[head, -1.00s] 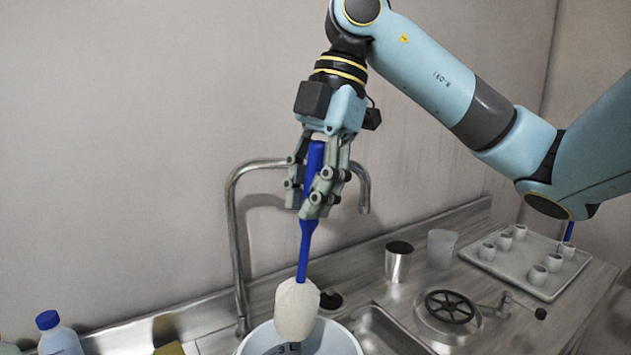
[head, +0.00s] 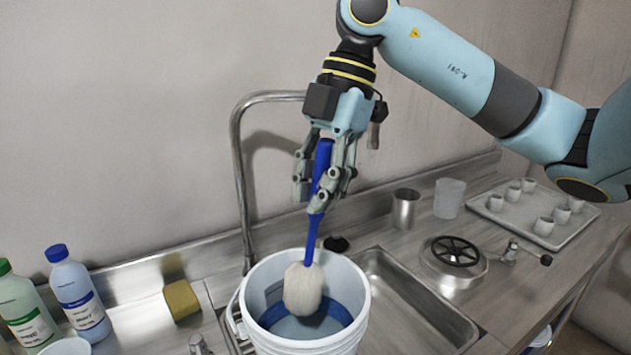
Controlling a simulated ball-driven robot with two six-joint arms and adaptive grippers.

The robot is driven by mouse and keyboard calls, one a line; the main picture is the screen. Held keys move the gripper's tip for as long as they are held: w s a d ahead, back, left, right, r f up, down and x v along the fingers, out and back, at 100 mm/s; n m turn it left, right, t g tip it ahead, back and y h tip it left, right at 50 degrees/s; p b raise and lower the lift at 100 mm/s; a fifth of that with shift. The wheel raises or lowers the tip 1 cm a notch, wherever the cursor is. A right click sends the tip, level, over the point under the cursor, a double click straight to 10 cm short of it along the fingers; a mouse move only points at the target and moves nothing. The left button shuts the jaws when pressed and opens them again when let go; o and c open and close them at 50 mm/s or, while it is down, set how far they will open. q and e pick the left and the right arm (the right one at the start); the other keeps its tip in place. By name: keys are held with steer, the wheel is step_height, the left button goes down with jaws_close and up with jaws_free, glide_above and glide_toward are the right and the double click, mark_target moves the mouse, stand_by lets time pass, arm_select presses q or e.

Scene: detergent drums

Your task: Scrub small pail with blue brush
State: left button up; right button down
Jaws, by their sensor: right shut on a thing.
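The blue brush (head: 312,240) has a blue handle and a whitish, rounded head. My right gripper (head: 326,190) is shut on its handle, with the brush hanging head down. The brush head (head: 304,289) is at the mouth of a white pail (head: 362,300), in front of the pail's inner far wall. I cannot tell whether it touches the wall. The pail is open, with blue inside, and stands at the sink; its lower part is cut off by the picture edge. My left gripper is not in view.
A curved metal tap (head: 237,150) rises behind the pail. A yellow sponge (head: 182,299), a blue-capped bottle (head: 79,295) and a green-capped bottle (head: 27,312) stand left. A metal cup (head: 405,208), a plastic beaker (head: 449,198) and a tray (head: 541,234) of small cups are right.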

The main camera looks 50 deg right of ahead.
mark_target(310, 278)
steer(key=shift+f+b, duration=4.9)
steer(key=shift+f, duration=1.45)
